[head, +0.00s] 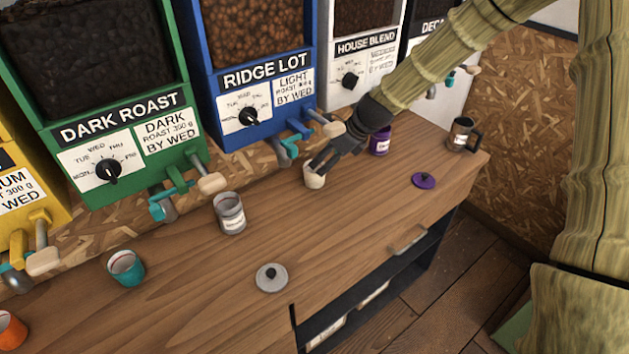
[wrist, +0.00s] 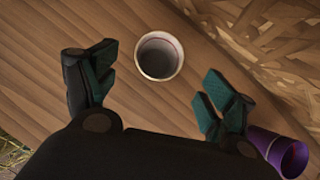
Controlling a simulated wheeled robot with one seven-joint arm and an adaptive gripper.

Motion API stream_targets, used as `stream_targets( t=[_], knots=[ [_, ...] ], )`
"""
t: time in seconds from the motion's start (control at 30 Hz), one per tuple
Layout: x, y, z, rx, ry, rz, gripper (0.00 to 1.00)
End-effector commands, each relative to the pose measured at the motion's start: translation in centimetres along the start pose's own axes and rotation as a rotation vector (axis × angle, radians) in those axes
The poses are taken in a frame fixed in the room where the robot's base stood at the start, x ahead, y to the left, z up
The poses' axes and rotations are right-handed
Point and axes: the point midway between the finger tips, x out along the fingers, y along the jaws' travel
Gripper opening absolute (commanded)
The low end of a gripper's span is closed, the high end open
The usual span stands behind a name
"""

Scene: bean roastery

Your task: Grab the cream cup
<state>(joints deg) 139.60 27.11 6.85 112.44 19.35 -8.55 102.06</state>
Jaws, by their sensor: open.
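The cream cup (head: 314,178) stands upright on the wooden counter below the blue dispenser, partly hidden by my gripper in the head view. My gripper (head: 318,164) is open and hangs just above and beside it. In the wrist view the cream cup (wrist: 159,56) shows from above, its dark inside visible. It lies ahead of my two spread fingertips (wrist: 160,80), roughly midway between them, and neither finger appears to touch it.
A purple canister (head: 380,141) stands just right of my gripper; it also shows in the wrist view (wrist: 282,152). A purple lid (head: 424,181), dark mug (head: 462,135), grey canister (head: 229,213), grey lid (head: 272,277), teal cup (head: 126,268) and orange cup (head: 10,331) are on the counter (head: 350,225). Dispensers line the back.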

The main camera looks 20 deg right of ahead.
Motion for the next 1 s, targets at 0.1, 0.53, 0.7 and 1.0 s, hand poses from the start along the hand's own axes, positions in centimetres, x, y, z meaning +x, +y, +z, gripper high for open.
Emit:
stream_targets(
  t=[0.1,0.53,0.7,1.0],
  knots=[
    [1.2,0.0,-0.1,0.001,0.002,0.001,0.84],
    [3.6,0.0,-0.1,-0.002,0.001,0.0,0.84],
    [4.5,0.1,-0.3,-0.002,0.002,0.0,0.84],
    [7.0,0.2,-0.8,-0.002,0.001,-0.001,0.84]
  ],
)
